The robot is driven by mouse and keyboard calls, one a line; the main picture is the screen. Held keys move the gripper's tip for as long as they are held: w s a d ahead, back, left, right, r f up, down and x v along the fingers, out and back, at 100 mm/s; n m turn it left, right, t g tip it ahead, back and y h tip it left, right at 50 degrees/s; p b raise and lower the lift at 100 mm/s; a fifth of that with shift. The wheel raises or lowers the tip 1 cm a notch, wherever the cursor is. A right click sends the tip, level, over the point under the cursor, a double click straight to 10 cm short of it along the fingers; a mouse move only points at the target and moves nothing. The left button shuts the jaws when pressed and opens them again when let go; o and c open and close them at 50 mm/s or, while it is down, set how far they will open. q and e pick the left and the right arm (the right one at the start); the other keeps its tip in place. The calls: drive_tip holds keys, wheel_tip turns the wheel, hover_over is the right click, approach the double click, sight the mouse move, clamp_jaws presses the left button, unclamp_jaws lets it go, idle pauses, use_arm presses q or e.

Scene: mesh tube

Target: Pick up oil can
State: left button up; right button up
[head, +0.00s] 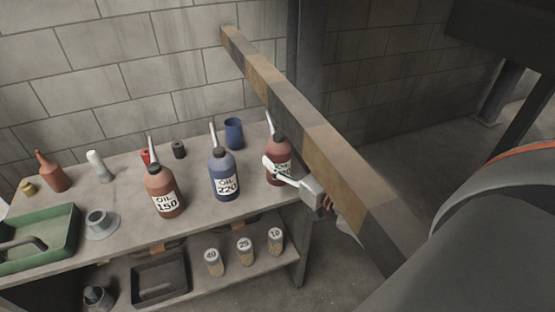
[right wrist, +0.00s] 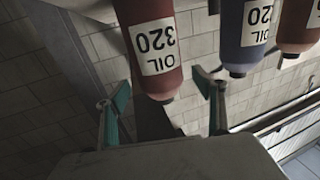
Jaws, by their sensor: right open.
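Three oil cans with spouts stand on the workbench: an orange-brown one marked 150 (head: 162,180), a blue one marked 220 (head: 222,165) and a dark red one (head: 279,140) at the bench's right end. My right gripper (head: 279,171) is open in front of the dark red can and covers part of its label. In the right wrist view, which is upside down, the dark red can's label reads OIL 320 (right wrist: 155,45). The can shows between and beyond the open fingers (right wrist: 162,92); I cannot tell if they touch it. My left gripper is out of view.
A long wooden beam (head: 290,100) runs diagonally just right of the dark red can, close to my right gripper. A blue cup (head: 234,133) stands behind the cans. A green tray (head: 62,215) is at the left. The lower shelf (head: 200,285) holds several small containers.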

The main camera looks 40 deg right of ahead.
drive_tip(key=shift+w+a, duration=0.1)
drive_tip(key=shift+w, duration=1.65)
drive_tip(key=c, duration=1.3)
drive_tip(key=shift+r, duration=0.15)
drive_tip(key=shift+r, duration=0.1)
